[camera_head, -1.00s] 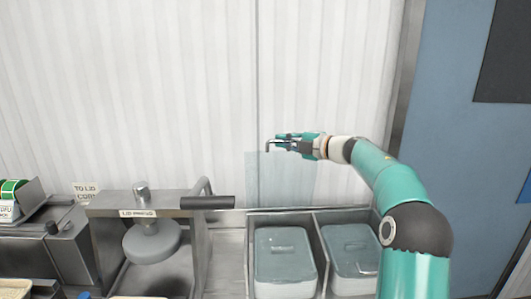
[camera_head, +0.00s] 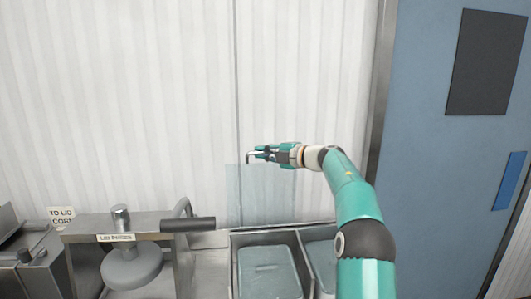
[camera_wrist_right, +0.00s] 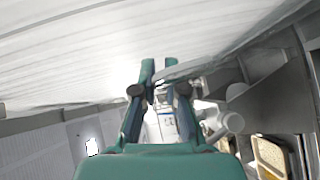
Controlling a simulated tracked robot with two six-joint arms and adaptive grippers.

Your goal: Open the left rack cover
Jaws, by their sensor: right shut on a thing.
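The left rack cover (camera_head: 262,200) is a clear, bluish panel that stands upright against the wall, above the back edge of the rack. My right gripper (camera_head: 256,154) is at the cover's top edge, shut on its thin metal handle (camera_head: 248,157). In the right wrist view the gripper's two fingers (camera_wrist_right: 160,82) are close together at the handle. The left rack compartment (camera_head: 234,270) is below and holds a lidded grey container (camera_head: 268,275). My left gripper is not in view.
A metal press (camera_head: 120,236) with a round grey plate and a black-handled lever (camera_head: 188,224) stands left of the rack. Another compartment with a container (camera_head: 322,262) is to the right, partly behind my right arm. A blue door (camera_head: 430,190) is at the right.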

